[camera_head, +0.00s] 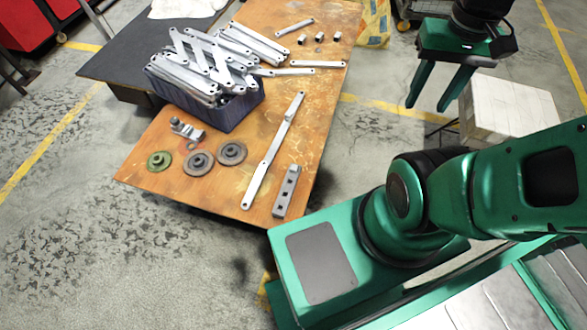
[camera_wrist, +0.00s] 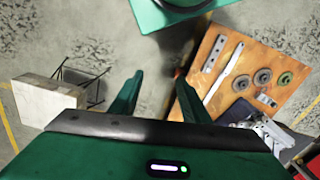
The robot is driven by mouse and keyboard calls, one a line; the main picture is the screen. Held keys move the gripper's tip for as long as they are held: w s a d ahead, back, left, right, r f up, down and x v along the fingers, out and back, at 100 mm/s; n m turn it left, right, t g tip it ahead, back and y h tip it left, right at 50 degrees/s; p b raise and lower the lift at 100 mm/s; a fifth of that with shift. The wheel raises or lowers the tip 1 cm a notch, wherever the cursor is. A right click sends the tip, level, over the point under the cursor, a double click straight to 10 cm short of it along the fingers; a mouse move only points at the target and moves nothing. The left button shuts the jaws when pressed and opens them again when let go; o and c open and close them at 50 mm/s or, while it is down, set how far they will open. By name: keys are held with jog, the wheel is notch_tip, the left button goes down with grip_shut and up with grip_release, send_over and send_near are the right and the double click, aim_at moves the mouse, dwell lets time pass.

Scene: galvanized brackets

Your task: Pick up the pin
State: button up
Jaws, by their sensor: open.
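I cannot tell for certain which piece is the pin. Several small grey metal pieces (camera_head: 319,37) stand at the far right of the wooden table (camera_head: 240,180). Another small metal piece (camera_head: 187,131) lies near the table's left side, behind the discs; it also shows in the wrist view (camera_wrist: 265,99). My gripper (camera_head: 427,107) is open and empty, in the air right of the table. In the wrist view its two fingers (camera_wrist: 158,76) are apart with only floor between them, and the table is to their right.
A dark crate (camera_head: 235,112) heaped with metal brackets stands on the table. Three round discs (camera_head: 198,162), a long flat bar (camera_head: 272,152) and a holed block (camera_head: 287,191) lie at its near end. A pale box (camera_head: 510,108) stands right, near my gripper.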

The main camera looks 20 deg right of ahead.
jog(key=w+a+f+n+h, duration=0.1)
jog(key=w+f+n, duration=0.6)
jog(key=w+n, duration=0.35)
jog(key=n+y, duration=0.1)
jog(key=n, duration=2.3)
send_near(294, 167)
jog(key=shift+m, duration=0.35)
jog(key=shift+f, duration=4.2)
jog(key=shift+c, duration=0.3)
grip_shut()
